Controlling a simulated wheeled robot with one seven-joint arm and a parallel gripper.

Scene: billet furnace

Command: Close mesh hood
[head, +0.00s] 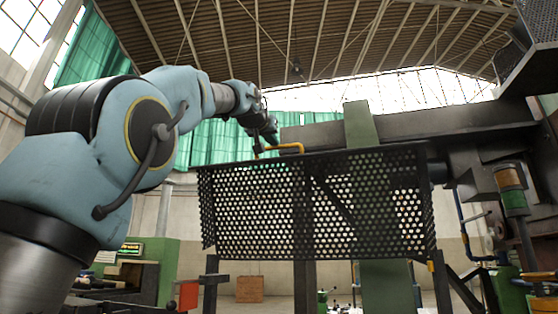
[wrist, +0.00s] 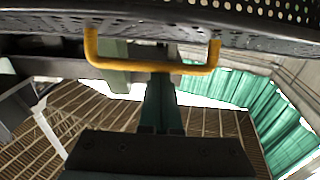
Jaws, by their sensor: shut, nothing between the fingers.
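The mesh hood (head: 250,210) is a dark perforated metal panel in the middle of the head view, with a solid top edge. Its yellow bar handle (head: 287,147) stands at that top edge. In the wrist view the handle (wrist: 150,66) crosses the upper middle, below the perforated metal of the hood (wrist: 225,20). My gripper (head: 257,150) is shut and empty, close to the left end of the handle in the head view. Its dark body shows at the bottom of the wrist view. Whether the fingers touch the handle cannot be told.
A dark horizontal beam (head: 460,122) and a green upright (head: 361,125) stand behind the hood. Machine parts with a green cylinder (head: 514,200) are at the right. A green cabinet (head: 158,265) is at lower left. Open air lies above the hood's left part.

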